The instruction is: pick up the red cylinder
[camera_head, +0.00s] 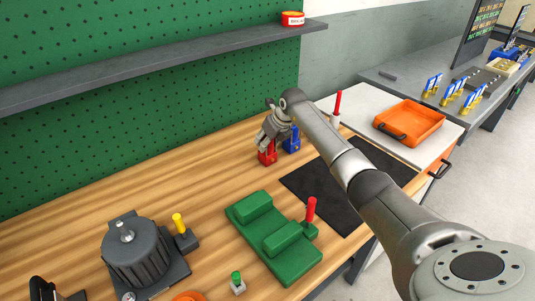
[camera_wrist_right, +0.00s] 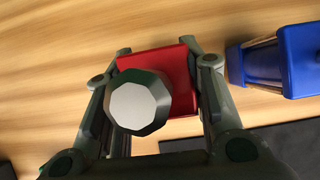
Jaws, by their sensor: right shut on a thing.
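My right gripper (camera_head: 270,138) reaches down at the back of the wooden workbench. It is shut on a red piece (camera_head: 267,154), which appears to stand on the bench top. In the right wrist view its red square body (camera_wrist_right: 181,72) sits between the two fingers (camera_wrist_right: 160,82), behind a pale faceted cap (camera_wrist_right: 138,105). A similar blue piece (camera_head: 292,141) stands just to its right, apart from the fingers; it also shows in the wrist view (camera_wrist_right: 285,62). Whether the red piece touches the bench is partly hidden. My left gripper is not in view.
A green fixture (camera_head: 270,236) with a red-handled lever (camera_head: 311,209) stands in front. A black mat (camera_head: 305,182) lies to the right, with an orange tray (camera_head: 412,120) beyond. A dark grey machine (camera_head: 135,255) stands front left. A shelf (camera_head: 160,62) overhangs the back.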

